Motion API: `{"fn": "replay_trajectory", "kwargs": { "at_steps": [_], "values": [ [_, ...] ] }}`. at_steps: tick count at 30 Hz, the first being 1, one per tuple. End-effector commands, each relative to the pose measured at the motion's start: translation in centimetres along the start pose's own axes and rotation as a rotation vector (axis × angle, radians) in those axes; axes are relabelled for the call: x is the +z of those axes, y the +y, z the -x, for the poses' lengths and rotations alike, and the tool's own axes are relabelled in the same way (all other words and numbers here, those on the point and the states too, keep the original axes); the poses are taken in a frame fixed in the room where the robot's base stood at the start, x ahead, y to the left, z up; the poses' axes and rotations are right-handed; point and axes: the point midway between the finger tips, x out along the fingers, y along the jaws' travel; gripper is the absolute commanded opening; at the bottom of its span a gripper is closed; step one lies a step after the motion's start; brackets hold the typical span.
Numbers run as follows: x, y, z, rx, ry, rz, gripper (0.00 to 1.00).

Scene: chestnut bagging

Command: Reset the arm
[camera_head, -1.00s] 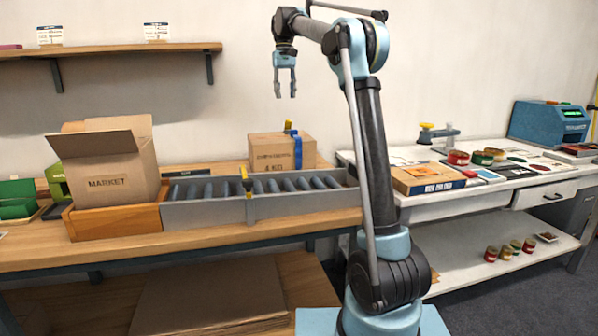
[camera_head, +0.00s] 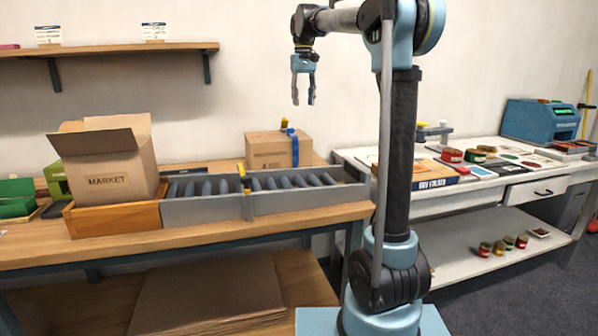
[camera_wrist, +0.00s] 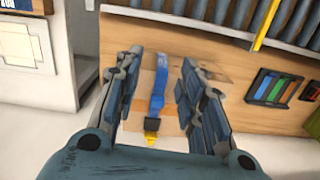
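My gripper (camera_head: 303,98) hangs in the air in the head view, pointing down, above and a little right of a closed cardboard box (camera_head: 268,150) on the wooden bench. Its two fingers are spread apart with nothing between them. In the wrist view my gripper (camera_wrist: 165,80) shows both fingers apart. A blue strap with a yellow end (camera_wrist: 157,88) on the closed box appears between them, but lies well below and is not held.
An open MARKET box (camera_head: 112,165) stands in a wooden tray at the bench's left. A roller conveyor (camera_head: 205,208) runs to its right. A white table (camera_head: 470,195) at right holds tins, a book and a blue machine (camera_head: 540,122). A wall shelf (camera_head: 110,49) is upper left.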

Motion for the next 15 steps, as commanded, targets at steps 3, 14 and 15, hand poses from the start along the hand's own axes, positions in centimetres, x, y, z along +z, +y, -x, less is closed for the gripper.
{"fn": "replay_trajectory", "kwargs": {
  "at_steps": [3,14,15],
  "values": [
    [3.3,1.7,-1.4,-0.002,0.020,-0.019,0.37],
    [12.9,5.4,-7.1,-0.002,0.077,-0.067,0.37],
    [13.9,5.7,-7.9,-0.002,0.084,-0.072,0.37]
  ]
}}
